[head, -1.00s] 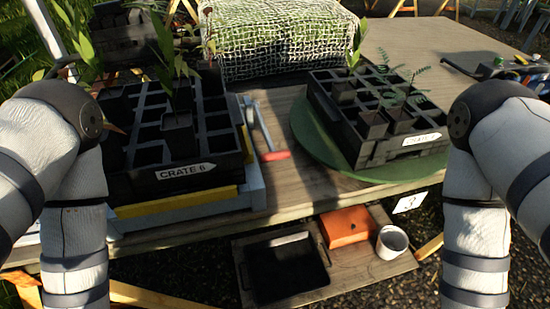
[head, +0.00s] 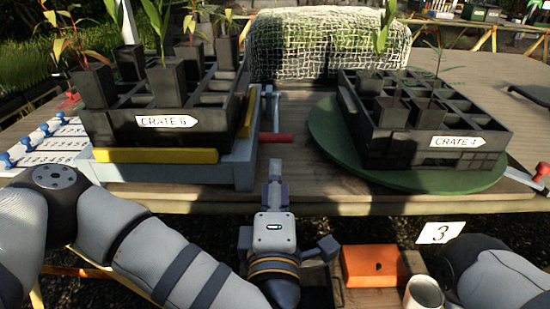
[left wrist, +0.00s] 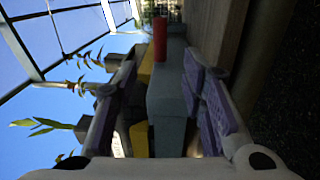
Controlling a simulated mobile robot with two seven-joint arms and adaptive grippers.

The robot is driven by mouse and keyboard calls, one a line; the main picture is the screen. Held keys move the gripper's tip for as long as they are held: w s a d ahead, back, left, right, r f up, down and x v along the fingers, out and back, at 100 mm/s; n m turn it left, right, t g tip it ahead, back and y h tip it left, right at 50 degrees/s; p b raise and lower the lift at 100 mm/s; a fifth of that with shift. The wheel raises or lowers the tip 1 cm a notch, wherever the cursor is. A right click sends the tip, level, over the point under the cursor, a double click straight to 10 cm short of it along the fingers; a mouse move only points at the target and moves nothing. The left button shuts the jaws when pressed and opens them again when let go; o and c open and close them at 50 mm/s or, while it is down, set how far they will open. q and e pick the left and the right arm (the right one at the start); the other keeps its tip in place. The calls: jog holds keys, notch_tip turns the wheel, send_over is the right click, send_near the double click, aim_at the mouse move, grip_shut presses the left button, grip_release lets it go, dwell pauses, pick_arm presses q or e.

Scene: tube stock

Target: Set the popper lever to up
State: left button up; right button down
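The popper lever has a red handle (head: 276,138) on a grey bar at the right side of the blue-grey frame (head: 180,172) holding Crate 6 (head: 165,123). The handle lies low, near the tabletop. My left gripper (head: 275,172) is just in front of the table edge, short of the handle and apart from it. In the left wrist view, the red handle (left wrist: 160,40) is ahead between the spread purple finger pads (left wrist: 165,105), which are empty. The blue-grey frame also shows there (left wrist: 166,100). My right gripper is out of view; only its arm shows at lower right.
Crate 4 (head: 430,148) stands on a green round turntable (head: 335,140) to the right. A netted bale (head: 325,45) is behind. Blue knobs (head: 5,160) line the left edge. Below the table are an orange box (head: 372,265) and a white cup (head: 424,293). Bare tabletop lies between the crates.

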aim_at(275, 141)
pick_arm(q)
jog(key=w, duration=1.2)
jog(key=shift+r, duration=0.4)
grip_shut()
